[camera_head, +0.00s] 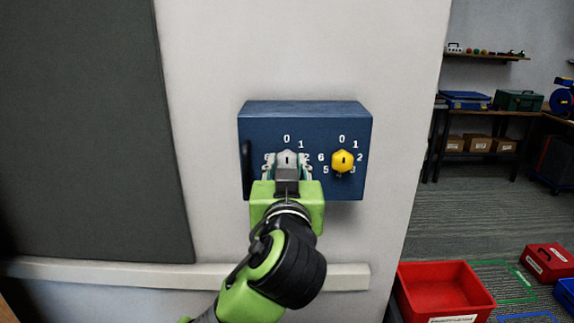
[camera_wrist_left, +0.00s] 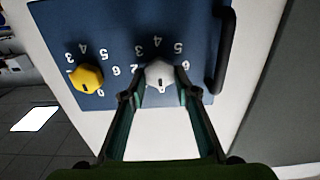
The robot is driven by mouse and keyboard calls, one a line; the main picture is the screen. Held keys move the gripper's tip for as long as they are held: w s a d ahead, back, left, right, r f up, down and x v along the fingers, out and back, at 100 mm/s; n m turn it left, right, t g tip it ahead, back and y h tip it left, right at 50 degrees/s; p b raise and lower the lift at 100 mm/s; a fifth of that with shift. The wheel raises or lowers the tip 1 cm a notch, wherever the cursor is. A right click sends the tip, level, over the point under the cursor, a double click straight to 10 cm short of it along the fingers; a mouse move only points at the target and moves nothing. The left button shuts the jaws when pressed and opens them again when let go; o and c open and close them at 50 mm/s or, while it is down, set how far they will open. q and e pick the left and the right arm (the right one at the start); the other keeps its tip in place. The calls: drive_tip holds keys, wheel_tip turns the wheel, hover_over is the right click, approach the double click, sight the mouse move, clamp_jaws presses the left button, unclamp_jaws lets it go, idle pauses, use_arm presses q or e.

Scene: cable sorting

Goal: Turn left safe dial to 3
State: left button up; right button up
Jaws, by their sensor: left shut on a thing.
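The blue safe box (camera_head: 300,110) is mounted on a pale wall. Its left dial (camera_head: 287,157) is light grey, with a dark mark on its face and white numbers around it. My left gripper (camera_head: 287,168) is shut on this dial, one finger on each side, and hides some of the numbers. In the left wrist view the grey dial (camera_wrist_left: 159,74) sits between the green fingers (camera_wrist_left: 163,94), and its dark mark lies toward the lower side, away from the 4. My right gripper is not in view.
A yellow dial (camera_head: 343,161) with its own numbers is close on the right of the box. A dark handle (camera_head: 246,168) is at the box's left edge. A pale rail (camera_head: 120,272) runs below. A red bin (camera_head: 440,285) stands on the floor at right.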

use_arm(q)
drive_tip(key=m+p, duration=0.4)
drive_tip(key=m, duration=0.1)
drive_tip(key=shift+d+r, duration=0.1)
drive_tip(key=shift+r, duration=0.05)
drive_tip(key=m+p, duration=0.3)
drive_tip(key=m, duration=0.1)
drive_tip(key=shift+m+p, duration=0.3)
drive_tip(key=shift+p, duration=0.05)
drive_tip(key=m+p, duration=0.4)
drive_tip(key=p, duration=0.1)
drive_tip(key=m+p, duration=0.4)
drive_tip(key=m, duration=0.1)
drive_tip(key=m+p, duration=0.5)
drive_tip(key=shift+d+f+p, duration=0.1)
drive_tip(key=shift+f+p, duration=0.2)
drive_tip(key=shift+f+m+p, duration=0.25)
drive_tip(key=shift+m+p, duration=1.05)
drive_tip(key=shift+m, duration=0.4)
drive_tip(key=o, duration=1.1)
drive_tip(key=shift+c, duration=0.2)
